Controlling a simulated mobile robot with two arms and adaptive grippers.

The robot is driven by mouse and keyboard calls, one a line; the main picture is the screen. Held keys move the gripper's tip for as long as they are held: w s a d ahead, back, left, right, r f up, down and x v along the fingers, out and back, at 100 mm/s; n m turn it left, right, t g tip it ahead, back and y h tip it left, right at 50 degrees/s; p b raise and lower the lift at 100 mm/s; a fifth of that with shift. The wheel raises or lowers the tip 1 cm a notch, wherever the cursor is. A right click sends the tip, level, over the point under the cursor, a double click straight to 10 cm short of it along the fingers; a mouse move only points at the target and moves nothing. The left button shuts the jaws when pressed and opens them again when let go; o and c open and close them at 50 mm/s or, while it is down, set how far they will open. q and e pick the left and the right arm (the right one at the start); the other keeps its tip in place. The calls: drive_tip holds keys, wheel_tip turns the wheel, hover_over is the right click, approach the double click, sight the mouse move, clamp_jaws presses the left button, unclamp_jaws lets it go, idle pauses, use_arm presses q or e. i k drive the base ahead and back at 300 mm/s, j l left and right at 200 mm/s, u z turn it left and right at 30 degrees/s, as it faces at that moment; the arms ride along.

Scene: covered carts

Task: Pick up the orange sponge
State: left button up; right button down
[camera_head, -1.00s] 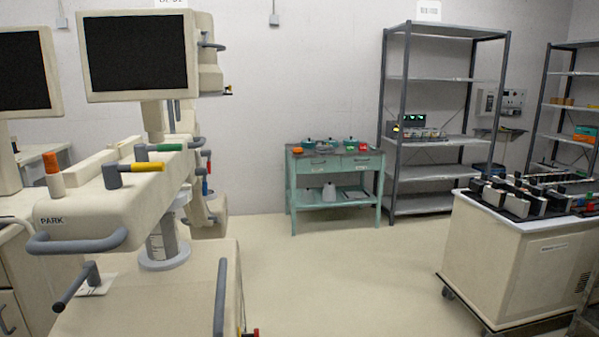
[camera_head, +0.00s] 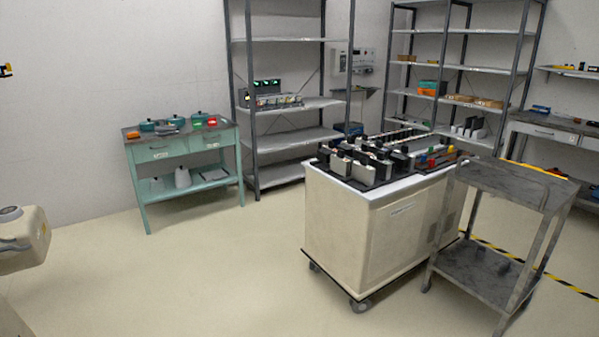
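A small orange item (camera_head: 133,134) lies at the left end of the top of the green two-drawer table (camera_head: 160,157) against the back wall. It is too small to tell for sure that it is the orange sponge. Teal lidded pots (camera_head: 176,121) and a small red item (camera_head: 212,121) stand on the same top. Neither of my grippers shows in the head view.
A cream wheeled cart (camera_head: 345,235) carrying dark blocks stands right of centre, with a grey metal cart (camera_head: 480,270) beside it. Grey shelving (camera_head: 290,103) stands right of the green table. Open floor (camera_head: 190,270) lies in front of the table.

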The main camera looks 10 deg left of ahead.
sight(132, 136)
drive_tip(key=i+l+u, duration=0.1)
drive_tip(key=i, duration=0.35)
drive_tip(key=i+l+u, duration=0.1)
drive_tip(key=i, duration=0.4)
drive_tip(key=i+j+u, duration=0.15)
drive_tip(key=i+u, duration=0.55)
drive_tip(key=i, duration=0.2)
drive_tip(key=i+l+u, duration=0.15)
drive_tip(key=i+u, duration=0.2)
drive_tip(key=i, duration=0.1)
